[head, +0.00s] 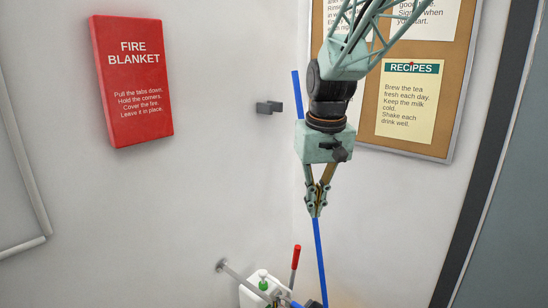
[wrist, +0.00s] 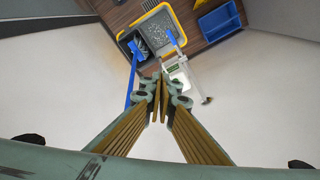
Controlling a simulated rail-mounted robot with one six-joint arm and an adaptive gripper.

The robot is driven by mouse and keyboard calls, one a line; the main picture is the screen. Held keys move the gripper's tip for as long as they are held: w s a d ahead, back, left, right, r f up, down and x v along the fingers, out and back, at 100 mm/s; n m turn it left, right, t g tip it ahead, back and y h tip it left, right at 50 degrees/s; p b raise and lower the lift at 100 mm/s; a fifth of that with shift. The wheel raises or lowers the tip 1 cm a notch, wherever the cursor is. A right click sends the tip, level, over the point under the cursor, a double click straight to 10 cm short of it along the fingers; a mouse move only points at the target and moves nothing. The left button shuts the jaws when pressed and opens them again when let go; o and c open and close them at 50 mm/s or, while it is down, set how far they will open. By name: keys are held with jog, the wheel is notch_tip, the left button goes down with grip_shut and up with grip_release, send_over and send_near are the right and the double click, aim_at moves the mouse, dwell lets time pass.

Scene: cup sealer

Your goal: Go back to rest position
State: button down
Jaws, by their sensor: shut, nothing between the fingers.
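My gripper (head: 316,212) hangs pointing down in the head view, in front of the light wall. Its fingers are closed together with nothing between them. In the wrist view the closed fingertips (wrist: 160,80) are near the middle of the picture, over open floor or wall surface that I cannot tell apart. A long blue pole (head: 319,255) runs behind my gripper in the head view. In the wrist view the pole (wrist: 132,85) stands to the left of the fingers, apart from them.
A red fire blanket box (head: 133,80) and a cork board (head: 440,125) hang on the wall. A grey wall bracket (head: 269,107) sits between them. A white item with green parts (head: 255,292) and a red handle (head: 295,258) are low down. A blue tray (wrist: 220,20) is at top right.

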jog(key=s+d+r+m+t, duration=0.1)
jog(key=s+d+r, duration=0.2)
jog(key=s, duration=0.7)
jog(key=s+d+r, duration=0.3)
jog(key=s, duration=0.6)
jog(key=s+d+r+m+t, duration=0.1)
jog(key=s+d+r, duration=0.2)
jog(key=s, duration=0.7)
jog(key=s+d+f, duration=0.1)
jog(key=s+f, duration=0.1)
jog(key=s, duration=0.9)
jog(key=shift+f, duration=0.35)
jog(key=shift+d, duration=0.1)
